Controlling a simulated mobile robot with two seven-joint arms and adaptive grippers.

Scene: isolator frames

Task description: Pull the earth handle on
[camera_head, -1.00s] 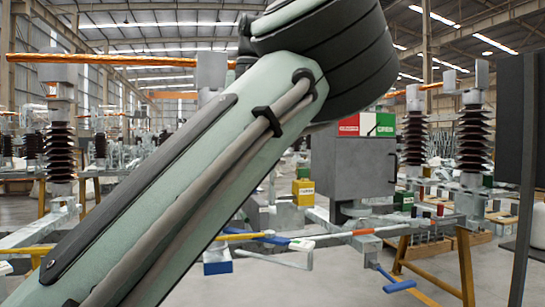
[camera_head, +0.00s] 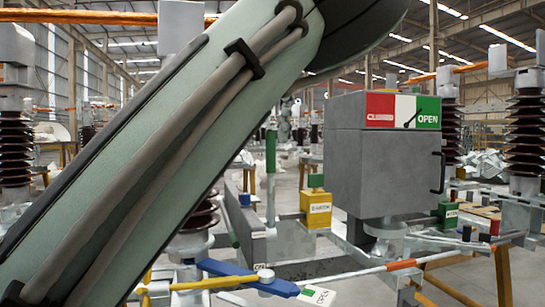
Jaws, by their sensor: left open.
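My left arm (camera_head: 150,170) crosses the picture from lower left to the top middle. Its gripper is hidden or outside the picture, and my right arm does not show. A grey mechanism box (camera_head: 372,155) stands right of the arm with a red, white and green CLOSED/OPEN plate (camera_head: 403,111) and a black pointer. A black handle (camera_head: 439,172) is on its right side, apart from my arm. A blue lever (camera_head: 245,278) lies low in front, beside a green-and-white OPEN label (camera_head: 318,295). I cannot tell for certain which of these is the earth handle.
A yellow box (camera_head: 317,211) stands left of the mechanism box. Brown ribbed insulators (camera_head: 525,140) stand at right. A yellow stand leg (camera_head: 503,275) is at lower right.

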